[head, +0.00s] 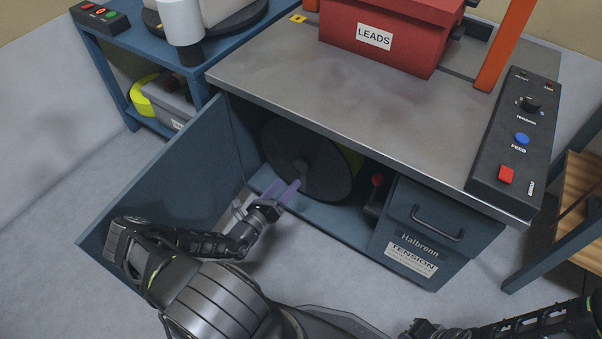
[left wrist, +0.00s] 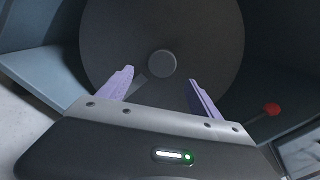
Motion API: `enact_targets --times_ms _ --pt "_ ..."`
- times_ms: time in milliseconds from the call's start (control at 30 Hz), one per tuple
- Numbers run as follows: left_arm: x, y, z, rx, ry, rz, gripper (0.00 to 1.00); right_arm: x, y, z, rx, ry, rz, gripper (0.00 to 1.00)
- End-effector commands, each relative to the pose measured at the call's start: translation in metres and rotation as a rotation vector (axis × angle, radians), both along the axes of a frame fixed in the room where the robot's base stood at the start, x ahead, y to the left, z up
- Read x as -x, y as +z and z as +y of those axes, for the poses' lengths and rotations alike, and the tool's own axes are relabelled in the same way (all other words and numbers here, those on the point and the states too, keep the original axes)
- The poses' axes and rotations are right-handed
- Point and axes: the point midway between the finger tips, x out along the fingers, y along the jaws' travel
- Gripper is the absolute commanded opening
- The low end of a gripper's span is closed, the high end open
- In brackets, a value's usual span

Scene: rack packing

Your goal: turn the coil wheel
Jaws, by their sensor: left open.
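The coil wheel (head: 312,160) is a large dark disc standing upright inside the open cabinet under the workbench. In the left wrist view the wheel (left wrist: 205,50) fills the upper middle, with a round grey hub (left wrist: 162,64) at its centre. A grey bar runs from the hub down to the left and partly hides behind a finger. My left gripper (head: 283,191) has purple fingers and is open in front of the wheel's lower left part. In the left wrist view its fingers (left wrist: 158,84) stand apart on either side below the hub. I cannot tell whether they touch anything. My right gripper (head: 425,329) shows only partly at the bottom edge.
The cabinet door (head: 165,190) stands open to the left of my left arm. A red knob (head: 377,180) on a dark lever stands right of the wheel. A drawer unit (head: 436,228) closes the right side. The bench top (head: 330,85) overhangs the wheel.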

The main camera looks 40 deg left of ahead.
Motion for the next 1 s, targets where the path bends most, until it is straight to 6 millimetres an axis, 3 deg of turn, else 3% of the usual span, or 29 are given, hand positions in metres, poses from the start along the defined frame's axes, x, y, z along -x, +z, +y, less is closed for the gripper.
enact_targets --times_ms 367,800,1000 --pt "-0.006 0.000 -0.002 -0.002 -0.006 0.002 0.74 0.000 -0.001 0.000 0.000 0.000 -0.001 0.00" --pt "-0.066 -0.002 -0.002 -0.004 -0.009 0.002 0.74 -0.004 -0.022 -0.002 0.004 -0.009 -0.009 0.00" --pt "-0.078 0.000 -0.001 -0.002 -0.007 0.003 0.74 -0.005 -0.025 -0.002 0.005 -0.010 -0.012 0.00"
